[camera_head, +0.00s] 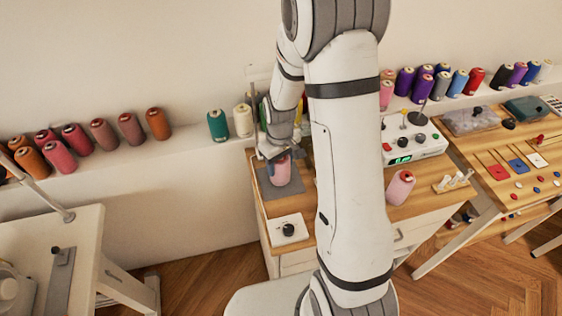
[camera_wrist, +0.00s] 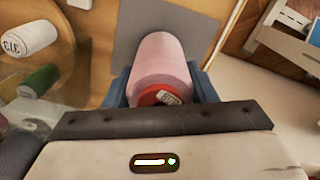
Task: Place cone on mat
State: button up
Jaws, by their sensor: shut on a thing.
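A pink thread cone (camera_head: 281,169) is between the fingers of my gripper (camera_head: 270,150). In the wrist view the same pink cone (camera_wrist: 161,66) shows its red core and label close to the jaws. My gripper, also in the wrist view (camera_wrist: 165,88), is shut on it, with a blue finger on each side. The grey mat (camera_head: 283,190) lies on the wooden table below the cone. In the wrist view the mat (camera_wrist: 126,42) spreads behind the cone. The cone is over the mat; whether it touches it I cannot tell.
A white box with a black knob (camera_head: 288,229) stands just in front of the mat. A teal cone (camera_head: 218,125) and others line the wall ledge.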

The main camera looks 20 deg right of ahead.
jog(key=shift+f, duration=0.2)
jog(key=o, duration=1)
jog(key=shift+r, duration=0.1)
jog(key=shift+o, duration=0.2)
notch_tip(320, 180, up, 12)
jog(key=s+r+m+t, duration=0.1)
jog(key=s+r+m, duration=0.1)
jog(key=s+r, duration=0.3)
jog(key=s+r+m+t, duration=0.2)
jog(key=s+r, duration=0.3)
jog(key=s, duration=0.8)
jog(key=shift+d+r+m+b, duration=0.15)
jog(key=shift+m+b, duration=0.15)
